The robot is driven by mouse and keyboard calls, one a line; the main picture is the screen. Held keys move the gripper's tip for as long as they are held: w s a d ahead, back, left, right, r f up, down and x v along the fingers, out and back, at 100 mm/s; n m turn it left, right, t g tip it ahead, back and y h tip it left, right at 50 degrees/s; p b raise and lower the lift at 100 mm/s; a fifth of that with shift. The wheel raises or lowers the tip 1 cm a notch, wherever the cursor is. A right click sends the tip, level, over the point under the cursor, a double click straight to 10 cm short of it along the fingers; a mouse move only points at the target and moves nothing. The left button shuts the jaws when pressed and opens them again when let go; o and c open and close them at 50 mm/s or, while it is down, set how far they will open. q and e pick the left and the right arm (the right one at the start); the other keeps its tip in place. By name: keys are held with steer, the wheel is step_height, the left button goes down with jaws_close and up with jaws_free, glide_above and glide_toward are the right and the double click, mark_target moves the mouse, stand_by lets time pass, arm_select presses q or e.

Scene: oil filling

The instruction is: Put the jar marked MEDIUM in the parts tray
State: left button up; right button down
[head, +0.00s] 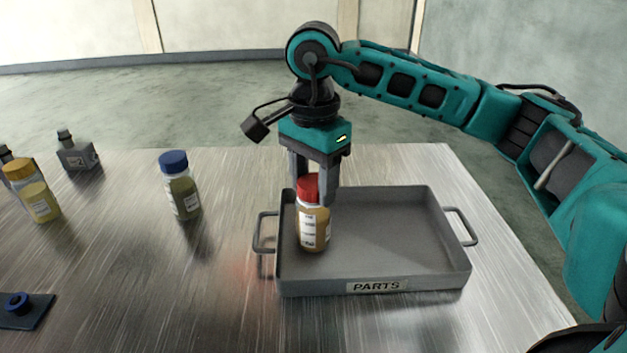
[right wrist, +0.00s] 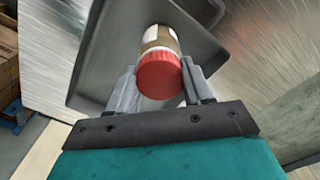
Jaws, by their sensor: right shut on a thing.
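A jar with a red lid, amber contents and a white label (head: 313,226) is upright inside the left part of the grey parts tray (head: 372,285). The label's print is too small to read. My right gripper (head: 317,188) points down and is shut on the red-lidded jar, its fingers at the lid. In the right wrist view the red lid (right wrist: 159,76) sits between the two fingers (right wrist: 160,85), with the tray (right wrist: 92,60) behind it. I cannot tell if the jar's base touches the tray floor. My left gripper is not in view.
A blue-lidded jar (head: 180,186) stands left of the tray. A yellow-lidded jar (head: 35,193) and a small grey bottle (head: 76,152) stand at the far left. A dark plate with a blue ring (head: 18,305) lies at the front left. The tray's right part is empty.

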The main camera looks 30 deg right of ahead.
steer(key=shift+f, duration=0.1)
steer(key=shift+c, duration=2.3)
jaws_free()
steer(key=shift+r, duration=0.4)
step_height(320, 180, up, 12)
steer(key=p, duration=0.3)
steer(key=shift+f, duration=0.25)
